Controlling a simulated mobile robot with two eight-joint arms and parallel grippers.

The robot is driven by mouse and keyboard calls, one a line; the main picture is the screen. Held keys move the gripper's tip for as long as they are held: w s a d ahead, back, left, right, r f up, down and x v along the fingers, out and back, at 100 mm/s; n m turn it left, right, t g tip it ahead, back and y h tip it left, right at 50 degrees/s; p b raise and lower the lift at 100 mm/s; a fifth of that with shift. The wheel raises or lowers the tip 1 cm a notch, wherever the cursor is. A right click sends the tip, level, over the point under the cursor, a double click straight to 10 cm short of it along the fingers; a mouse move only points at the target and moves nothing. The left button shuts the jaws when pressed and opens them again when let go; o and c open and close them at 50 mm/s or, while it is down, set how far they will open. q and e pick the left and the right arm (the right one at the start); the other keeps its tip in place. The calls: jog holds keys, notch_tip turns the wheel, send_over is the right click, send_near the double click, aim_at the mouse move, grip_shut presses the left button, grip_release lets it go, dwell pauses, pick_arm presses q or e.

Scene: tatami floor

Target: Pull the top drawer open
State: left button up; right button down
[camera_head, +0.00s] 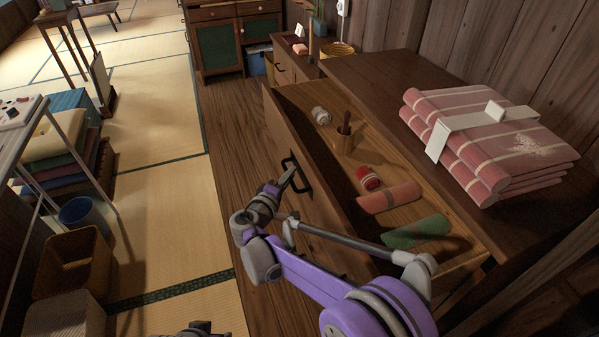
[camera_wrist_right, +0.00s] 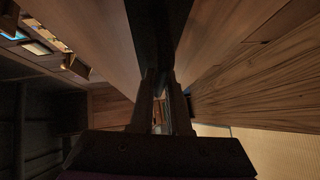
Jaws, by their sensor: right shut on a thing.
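The top drawer (camera_head: 308,205) of the brown wooden chest (camera_head: 362,70) stands out, its open top showing the things inside. A black bar handle (camera_head: 299,174) is on its front. My right gripper (camera_head: 288,177), on the purple and grey arm, is shut on this handle. In the right wrist view the fingers (camera_wrist_right: 161,105) close around the dark handle bar (camera_wrist_right: 160,35). A small grey and dark part of mine, possibly the left gripper, shows at the bottom edge of the head view; its jaws cannot be made out.
Inside the drawer are a pale ball (camera_head: 322,116), a wooden cup (camera_head: 343,141), a red spool (camera_head: 368,178), a pink roll (camera_head: 389,198) and a green roll (camera_head: 416,232). Folded pink cloths (camera_head: 490,145) lie on the chest top. Bare floor (camera_head: 238,135) lies left of the drawer.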

jog(key=shift+s+a, duration=0.15)
jog(key=shift+a, duration=0.2)
jog(key=c, duration=0.9)
grip_release()
jog(key=p+v, duration=0.1)
jog(key=v, duration=1)
